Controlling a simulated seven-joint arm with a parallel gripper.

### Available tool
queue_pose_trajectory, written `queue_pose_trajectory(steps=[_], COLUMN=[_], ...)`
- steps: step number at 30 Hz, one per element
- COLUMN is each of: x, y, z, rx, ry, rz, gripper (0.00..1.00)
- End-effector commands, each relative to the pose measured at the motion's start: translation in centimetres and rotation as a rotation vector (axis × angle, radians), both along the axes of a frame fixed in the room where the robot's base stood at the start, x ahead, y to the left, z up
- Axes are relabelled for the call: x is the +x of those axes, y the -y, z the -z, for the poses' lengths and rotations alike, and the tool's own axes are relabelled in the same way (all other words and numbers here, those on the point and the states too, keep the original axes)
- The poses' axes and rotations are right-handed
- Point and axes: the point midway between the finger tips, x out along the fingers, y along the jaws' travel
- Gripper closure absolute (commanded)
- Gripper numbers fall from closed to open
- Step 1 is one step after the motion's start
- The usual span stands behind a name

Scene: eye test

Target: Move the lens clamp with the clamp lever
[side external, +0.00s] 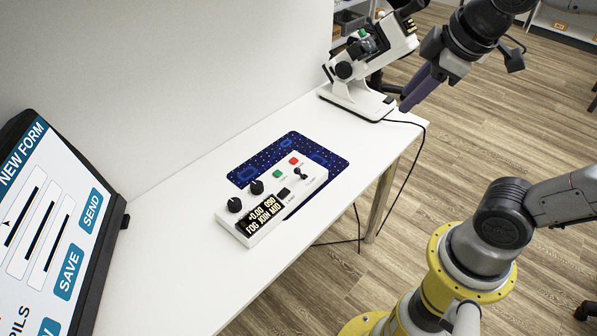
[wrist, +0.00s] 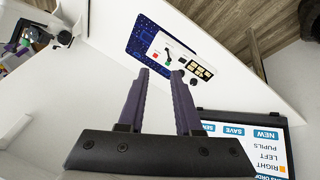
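The white lens instrument (side external: 355,95) stands at the far end of the table in the side view. A black knob (side external: 344,70) and a small green part (side external: 362,33) show on it; I cannot tell which part is the lens clamp or its lever. In the wrist view, part of the instrument (wrist: 62,38) is at the upper left. My gripper (side external: 415,92), with purple fingers, is right of the instrument and apart from it. In the wrist view my gripper (wrist: 162,80) is open, with nothing between the fingers.
A white control box (side external: 310,181) with knobs, buttons and a display sits on a blue patterned mat (side external: 242,176). A large screen (side external: 60,225) stands at the near left. A black cable (side external: 424,130) hangs off the table's right edge. Bare table lies between mat and instrument.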

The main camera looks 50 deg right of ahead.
Motion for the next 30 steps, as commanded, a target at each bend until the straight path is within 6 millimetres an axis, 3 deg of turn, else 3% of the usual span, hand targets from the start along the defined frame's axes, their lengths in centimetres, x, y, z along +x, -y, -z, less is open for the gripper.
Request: queue_pose_trajectory(steps=[5, 8, 14, 18, 24, 30], x=[5.9, 9.7, 16.7, 20.4, 22.0, 21.5], y=[-0.1, -0.7, -3.0, -5.4, -8.2, -9.3], z=[-0.3, 0.7, 5.0, 9.7, 16.0, 18.7], rx=[-0.154, -0.238, -0.381, -0.451, -0.489, -0.495], ry=[-0.117, -0.198, -0.362, -0.469, -0.584, -0.636], rz=[-0.204, -0.327, -0.557, -0.682, -0.774, -0.810], gripper=[0.67, 0.67, 0.67, 0.67, 0.67, 0.67])
